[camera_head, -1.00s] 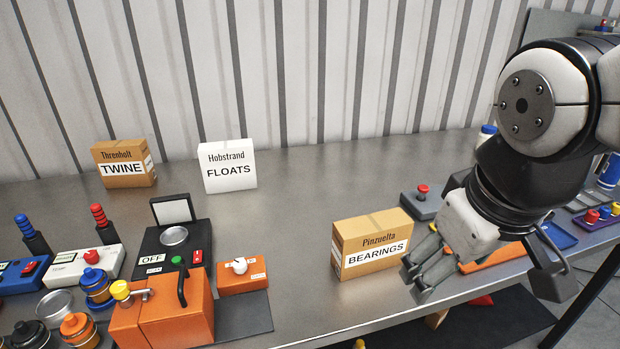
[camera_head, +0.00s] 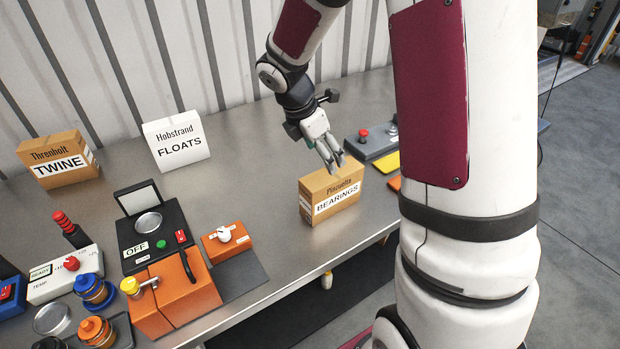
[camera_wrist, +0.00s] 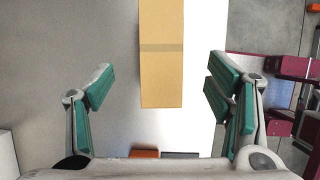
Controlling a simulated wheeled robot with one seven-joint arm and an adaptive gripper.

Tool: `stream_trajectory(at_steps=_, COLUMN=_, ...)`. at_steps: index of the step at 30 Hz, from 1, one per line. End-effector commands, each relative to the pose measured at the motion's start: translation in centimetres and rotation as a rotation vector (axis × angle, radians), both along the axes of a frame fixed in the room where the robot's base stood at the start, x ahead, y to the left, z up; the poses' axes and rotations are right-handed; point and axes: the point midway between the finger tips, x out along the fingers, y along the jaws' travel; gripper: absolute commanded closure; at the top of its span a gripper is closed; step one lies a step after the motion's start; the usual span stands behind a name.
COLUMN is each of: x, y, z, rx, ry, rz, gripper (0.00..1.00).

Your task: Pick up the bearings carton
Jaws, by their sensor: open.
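The bearings carton (camera_head: 331,196) is a tan box with a white BEARINGS label, standing upright on the metal bench near its front edge. My gripper (camera_head: 335,160) is just above and behind the carton's top in the head view, fingers pointing down. In the wrist view the carton's top (camera_wrist: 161,60) lies between the open fingers, towards the upper part of the picture. The fingers of my gripper (camera_wrist: 160,88) are wide apart with green pads, and clear space shows on both sides of the carton. I see no contact.
The twine carton (camera_head: 58,160) and the white floats carton (camera_head: 177,140) stand at the back left. An orange box with a white knob (camera_head: 224,238) and a black scale (camera_head: 150,222) stand left of the bearings carton. A grey box with a red button (camera_head: 370,143) is behind right.

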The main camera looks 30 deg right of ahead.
Motion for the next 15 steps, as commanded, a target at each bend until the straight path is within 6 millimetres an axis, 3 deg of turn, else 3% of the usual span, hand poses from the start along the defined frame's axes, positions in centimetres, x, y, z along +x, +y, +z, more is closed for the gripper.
stream_trajectory(at_steps=15, x=0.2, y=-2.9, z=-7.2, rx=-0.001, ry=0.009, rz=0.011, gripper=0.27)
